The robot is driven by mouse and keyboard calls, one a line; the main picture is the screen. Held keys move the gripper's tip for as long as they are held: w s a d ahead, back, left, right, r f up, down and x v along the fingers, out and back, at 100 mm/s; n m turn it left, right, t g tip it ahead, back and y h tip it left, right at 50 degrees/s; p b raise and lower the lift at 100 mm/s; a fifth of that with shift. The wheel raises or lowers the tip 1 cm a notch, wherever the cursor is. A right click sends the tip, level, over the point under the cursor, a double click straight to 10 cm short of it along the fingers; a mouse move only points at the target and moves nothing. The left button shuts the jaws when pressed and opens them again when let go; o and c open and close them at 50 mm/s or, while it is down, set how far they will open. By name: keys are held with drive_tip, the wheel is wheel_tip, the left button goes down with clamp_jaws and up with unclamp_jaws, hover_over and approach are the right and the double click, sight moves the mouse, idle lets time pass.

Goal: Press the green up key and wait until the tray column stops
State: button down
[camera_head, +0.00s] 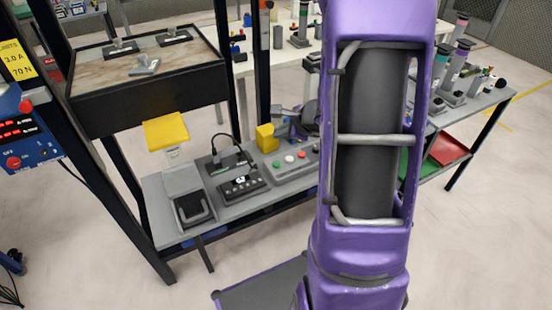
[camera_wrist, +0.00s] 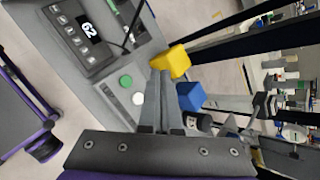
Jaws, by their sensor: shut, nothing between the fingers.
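A grey control box (camera_head: 270,175) on the bench carries a green key (camera_head: 276,163), a white key (camera_head: 289,158) and a red key (camera_head: 301,154) in a row. In the wrist view the green key (camera_wrist: 126,81) and white key (camera_wrist: 138,98) lie left of my gripper (camera_wrist: 160,75). My gripper's grey fingers are shut and empty, apart from the keys in that view. The red key is not visible there. A black-sided tray (camera_head: 145,105) stands raised at the upper left with several metal parts on it; I cannot tell whether it is the tray column.
A yellow block (camera_head: 265,138) stands behind the box, and a blue block (camera_wrist: 190,97) shows beside the fingers. A dark keypad unit (camera_head: 242,186), with a lit display in the wrist view, sits left of the box. Dark posts rise around the bench.

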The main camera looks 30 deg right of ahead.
idle(0.4)
drive_tip(key=b, duration=0.3)
hover_over(280, 167)
wheel_tip(280, 167, down, 7)
drive_tip(key=shift+f, duration=0.15)
drive_tip(key=shift+f+b, duration=0.8)
drive_tip(key=shift+b, duration=0.2)
drive_tip(key=shift+f, duration=0.15)
idle(1.1)
drive_tip(key=shift+f+b, duration=0.3)
drive_tip(key=shift+b, duration=0.45)
